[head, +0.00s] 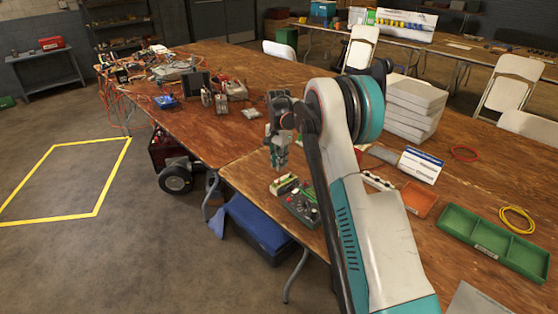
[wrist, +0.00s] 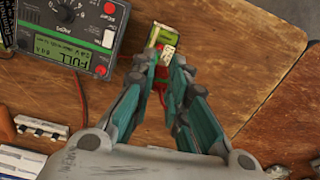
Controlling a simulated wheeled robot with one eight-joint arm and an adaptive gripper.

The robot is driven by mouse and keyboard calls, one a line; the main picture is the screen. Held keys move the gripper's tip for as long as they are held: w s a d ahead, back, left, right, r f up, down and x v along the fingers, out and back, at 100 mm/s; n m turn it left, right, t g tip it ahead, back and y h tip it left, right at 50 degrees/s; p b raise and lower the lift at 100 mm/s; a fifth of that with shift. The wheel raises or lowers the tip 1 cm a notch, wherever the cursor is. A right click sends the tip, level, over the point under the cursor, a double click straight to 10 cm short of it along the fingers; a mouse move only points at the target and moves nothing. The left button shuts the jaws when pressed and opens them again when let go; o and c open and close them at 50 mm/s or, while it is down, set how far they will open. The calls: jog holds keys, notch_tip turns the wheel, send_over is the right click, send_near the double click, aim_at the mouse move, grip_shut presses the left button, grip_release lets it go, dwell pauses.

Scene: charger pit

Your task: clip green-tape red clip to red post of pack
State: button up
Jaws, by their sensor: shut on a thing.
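My gripper (wrist: 164,62) points down with its teal fingers close together. A little red shows between the fingers, in line with the red clip, but the clip itself and its green tape are mostly hidden. The pack (wrist: 161,36), a small block with green edges and a pale top, is just beyond the fingertips in the wrist view. In the head view my gripper (head: 279,160) is above the pack (head: 284,184). I cannot make out the red post or tell whether the clip touches it.
A dark charger (wrist: 78,45) with a green screen reading FULL is beside the pack; a red lead runs near it. An orange tray (head: 418,199), a green tray (head: 490,243) and a white sign (head: 420,165) are to the right. Bare wood lies beside the pack.

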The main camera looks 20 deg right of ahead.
jog(key=shift+f+b, duration=1.25)
jog(key=shift+f, duration=1.35)
jog(key=shift+f, duration=0.2)
jog(key=o, duration=0.9)
jog(key=shift+o, duration=0.9)
jog(key=shift+r, duration=0.1)
jog(key=shift+r+p, duration=1.85)
jog(key=shift+r, duration=1.85)
